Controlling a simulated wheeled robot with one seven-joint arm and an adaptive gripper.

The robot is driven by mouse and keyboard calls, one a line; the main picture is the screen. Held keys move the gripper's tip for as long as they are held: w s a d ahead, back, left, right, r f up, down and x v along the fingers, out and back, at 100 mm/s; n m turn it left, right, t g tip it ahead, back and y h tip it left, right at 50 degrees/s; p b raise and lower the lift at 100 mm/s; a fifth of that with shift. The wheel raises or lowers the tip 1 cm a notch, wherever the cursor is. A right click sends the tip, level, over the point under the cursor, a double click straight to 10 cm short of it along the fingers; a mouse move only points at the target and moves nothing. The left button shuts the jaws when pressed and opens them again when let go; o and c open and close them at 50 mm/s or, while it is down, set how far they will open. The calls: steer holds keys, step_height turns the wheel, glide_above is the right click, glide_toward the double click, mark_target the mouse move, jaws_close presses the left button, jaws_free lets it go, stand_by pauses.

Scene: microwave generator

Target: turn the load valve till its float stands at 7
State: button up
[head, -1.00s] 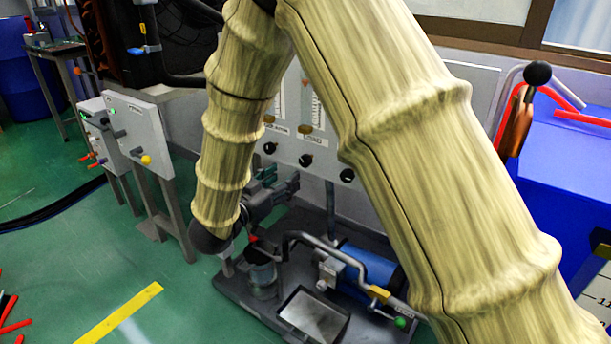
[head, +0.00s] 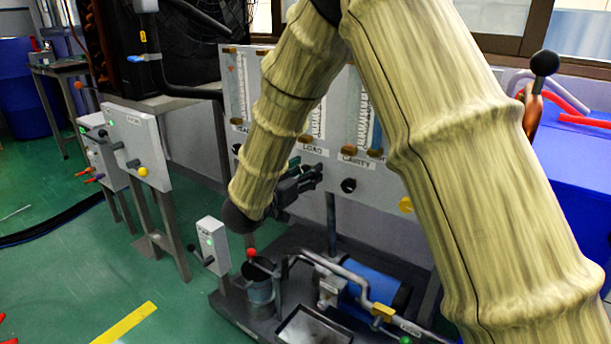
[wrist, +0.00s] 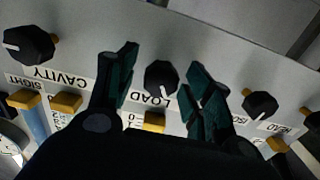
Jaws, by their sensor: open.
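The load valve is a black knob (wrist: 160,78) under the LOAD label, upside down in the wrist view. My gripper (wrist: 161,60) is open, with one dark green finger on each side of the knob and visible gaps between; whether it touches is unclear. In the head view my gripper (head: 302,180) is in front of the flow panel (head: 385,190), below the LOAD label (head: 313,148), and hides the load knob. The load gauge tube (head: 318,112) is partly behind my arm. Its float and reading cannot be made out.
The cavity knob (wrist: 28,45) and head-side knob (wrist: 259,104) flank the load knob closely. Below the panel stand a blue cylinder (head: 372,285) and a bent pipe with a red-knobbed part (head: 251,253). A small switch box (head: 212,243) stands to the left.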

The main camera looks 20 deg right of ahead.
steer(key=shift+w+d, duration=0.15)
steer(key=shift+d, duration=0.05)
steer(key=c, duration=1)
steer(key=p, duration=0.3)
steer(key=shift+r+n, duration=0.2)
steer(key=shift+n, duration=0.2)
steer(key=shift+f+n+p, duration=0.2)
steer(key=shift+n+p, duration=0.1)
steer(key=shift+p, duration=0.3)
steer(key=o, duration=1)
